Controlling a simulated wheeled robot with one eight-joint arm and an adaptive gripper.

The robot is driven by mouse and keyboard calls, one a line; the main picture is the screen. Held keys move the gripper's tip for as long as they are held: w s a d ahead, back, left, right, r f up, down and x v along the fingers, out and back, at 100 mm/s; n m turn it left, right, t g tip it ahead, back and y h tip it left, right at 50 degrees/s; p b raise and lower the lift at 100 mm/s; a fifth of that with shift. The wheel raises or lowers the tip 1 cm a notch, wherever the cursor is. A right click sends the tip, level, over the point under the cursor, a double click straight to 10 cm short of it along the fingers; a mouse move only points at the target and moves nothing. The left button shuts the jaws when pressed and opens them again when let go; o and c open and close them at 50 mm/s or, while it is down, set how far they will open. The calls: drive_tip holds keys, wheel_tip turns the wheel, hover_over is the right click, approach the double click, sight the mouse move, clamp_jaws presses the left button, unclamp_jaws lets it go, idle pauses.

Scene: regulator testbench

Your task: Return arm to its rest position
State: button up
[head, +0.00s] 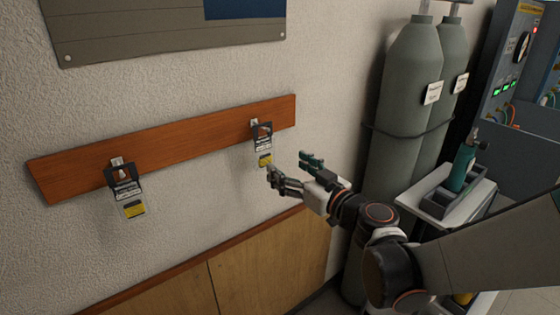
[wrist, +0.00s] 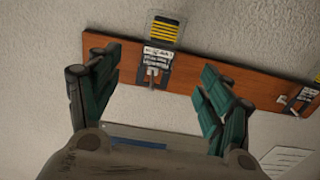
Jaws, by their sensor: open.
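My gripper (head: 290,172) is open and empty. In the head view it is in front of the wall, just below and to the right of the right tag (head: 264,142). My arm (head: 480,250) reaches in from the right edge. In the wrist view the two green-padded fingers of my gripper (wrist: 160,95) are spread apart. The same tag (wrist: 158,52), with its yellow-striped label, appears between and beyond them, with nothing held. The tag hangs on a hook on the wooden rail (head: 200,136).
A second tag (head: 125,188) hangs on the rail's left part. Two grey gas cylinders (head: 405,110) stand right of the rail. A white cart (head: 440,205) carries a tray with a small green cylinder (head: 461,165). A control cabinet (head: 515,60) is at the far right. Wood panelling (head: 240,270) covers the lower wall.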

drive_tip(key=s+d+f+m+g+h, duration=0.2)
drive_tip(key=s+d+h, duration=0.1)
drive_tip(key=s, duration=0.5)
drive_tip(key=s+d+f+m+g+h, duration=0.2)
drive_tip(key=s+d+g+h, duration=0.1)
drive_tip(key=s+d, duration=0.3)
drive_tip(key=s+d+f+m+g+h, duration=0.2)
drive_tip(key=s+d+f+g+h, duration=0.1)
drive_tip(key=s, duration=0.6)
drive_tip(key=shift+s+d+m+h, duration=0.4)
drive_tip(key=shift+d+h, duration=0.1)
drive_tip(key=shift+d, duration=0.75)
